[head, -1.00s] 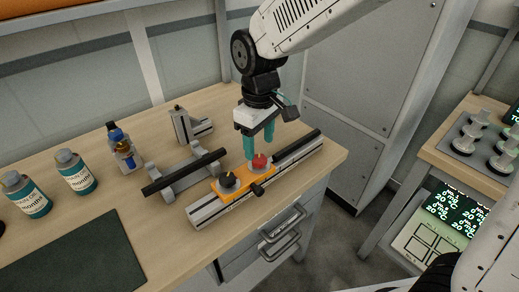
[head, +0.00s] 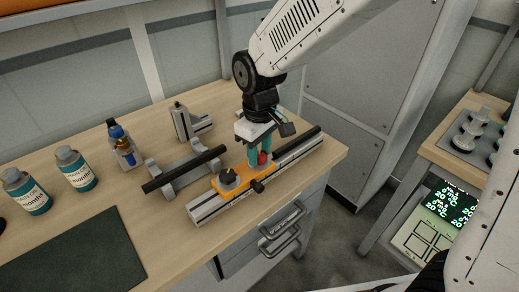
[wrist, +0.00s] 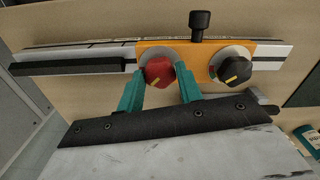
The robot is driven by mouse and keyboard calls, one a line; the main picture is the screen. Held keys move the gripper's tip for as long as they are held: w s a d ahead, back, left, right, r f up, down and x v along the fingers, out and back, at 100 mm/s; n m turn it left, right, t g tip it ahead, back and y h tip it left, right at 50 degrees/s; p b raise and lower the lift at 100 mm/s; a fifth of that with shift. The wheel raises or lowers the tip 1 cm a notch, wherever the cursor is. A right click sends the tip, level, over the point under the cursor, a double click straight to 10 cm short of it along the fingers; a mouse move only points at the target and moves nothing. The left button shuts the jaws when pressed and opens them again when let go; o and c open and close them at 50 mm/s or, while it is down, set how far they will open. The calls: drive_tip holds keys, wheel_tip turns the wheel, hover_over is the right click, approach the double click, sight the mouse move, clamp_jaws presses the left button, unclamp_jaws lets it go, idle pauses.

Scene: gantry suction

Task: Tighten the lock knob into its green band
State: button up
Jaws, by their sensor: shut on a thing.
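A red knob (head: 264,158) with a yellow mark sits on the orange carriage (head: 217,185) of a metal rail. It also shows in the wrist view (wrist: 158,70), over a pale round dial. My gripper (head: 260,160) points down with its teal fingers on either side of the red knob, shut on it. A black knob with a yellow mark (wrist: 235,70) stands beside it on the same carriage. A small black side knob (head: 258,186) sticks out of the carriage's front. No label says which is the lock knob. I cannot make out a green band.
A black bar on a grey stand (head: 185,170) lies behind the rail, with a metal bracket (head: 188,123) farther back. Bottles (head: 75,167) and a dark mat (head: 75,255) are at left. The bench edge is close in front.

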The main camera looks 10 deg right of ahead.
sight(260, 154)
drive_tip(key=shift+m, duration=0.9)
drive_tip(key=o, duration=1)
wheel_tip(260, 154, up, 8)
drive_tip(key=shift+f, duration=0.1)
drive_tip(key=s+d+r+m, duration=0.1)
drive_tip(key=s+d+m, duration=0.1)
drive_tip(key=s+d, duration=0.4)
drive_tip(key=s+d+r+m+t, duration=0.1)
drive_tip(key=s+d+r+m, duration=0.1)
drive_tip(key=s+d, duration=0.5)
drive_tip(key=s+d+r+m, duration=0.2)
drive_tip(key=s+d+m, duration=0.1)
drive_tip(key=s+d, duration=0.4)
drive_tip(key=shift+s+d+r, duration=0.15)
drive_tip(key=shift+s+d, duration=0.05)
drive_tip(key=shift+d, duration=0.5)
